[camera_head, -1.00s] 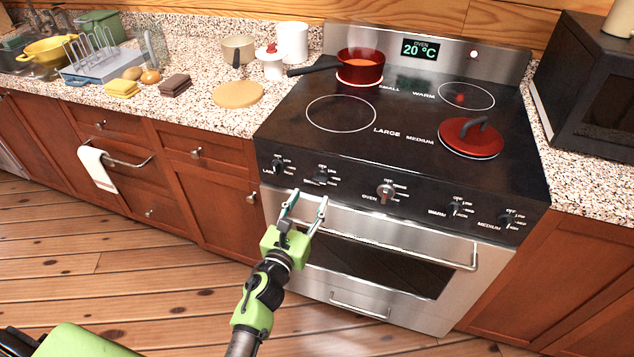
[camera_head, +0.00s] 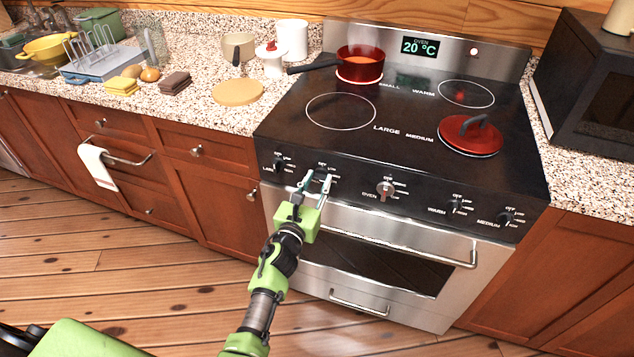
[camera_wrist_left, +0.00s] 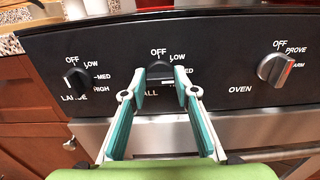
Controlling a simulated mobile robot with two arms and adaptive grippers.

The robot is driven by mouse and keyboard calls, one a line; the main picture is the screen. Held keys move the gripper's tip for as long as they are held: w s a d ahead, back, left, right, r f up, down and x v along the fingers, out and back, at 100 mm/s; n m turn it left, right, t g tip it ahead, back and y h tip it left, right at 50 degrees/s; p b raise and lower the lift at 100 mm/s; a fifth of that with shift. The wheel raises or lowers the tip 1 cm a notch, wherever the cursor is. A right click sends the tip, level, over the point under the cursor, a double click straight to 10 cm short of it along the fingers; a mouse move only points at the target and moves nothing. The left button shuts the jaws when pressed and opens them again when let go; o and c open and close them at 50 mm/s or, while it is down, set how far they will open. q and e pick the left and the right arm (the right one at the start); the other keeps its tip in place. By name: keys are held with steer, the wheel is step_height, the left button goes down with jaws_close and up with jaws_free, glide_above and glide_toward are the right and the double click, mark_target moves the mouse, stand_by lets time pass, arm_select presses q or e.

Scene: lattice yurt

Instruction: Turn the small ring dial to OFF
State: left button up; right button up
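The small ring dial (camera_wrist_left: 160,72) is a dark knob on the black front panel, under the OFF and LOW marks in the left wrist view. Its lower part and some lettering are hidden by my fingers. I cannot clearly tell where its pointer stands. My left gripper (camera_head: 318,182) is open in front of it. In the left wrist view the teal fingertips (camera_wrist_left: 160,86) stand on either side of the knob, with a narrow gap. The small ring (camera_head: 359,79) glows red under a red saucepan (camera_head: 360,66). My right gripper is not in view.
The large-ring dial (camera_wrist_left: 76,82) is left of the small one, and the silver oven dial (camera_wrist_left: 275,69) is right. The oven handle (camera_head: 400,240) runs below the panel. A red lid (camera_head: 470,138) lies on the medium ring. The counter at left holds several kitchen items.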

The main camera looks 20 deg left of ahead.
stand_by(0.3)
arm_select(q)
steer(key=shift+n, duration=0.3)
steer(key=shift+f+n+b, duration=0.1)
steer(key=shift+n+b, duration=0.25)
steer(key=shift+n, duration=0.65)
steer(key=n+b, duration=0.1)
steer(key=n, duration=0.5)
steer(key=shift+a, duration=0.15)
steer(key=n, duration=0.4)
steer(key=shift+f+n, duration=0.1)
steer(key=shift+n, duration=0.3)
steer(key=n, duration=0.4)
steer(key=shift+f, duration=0.1)
steer(key=shift+n, duration=0.3)
steer(key=o, duration=1.1)
steer(key=shift+a, duration=0.1)
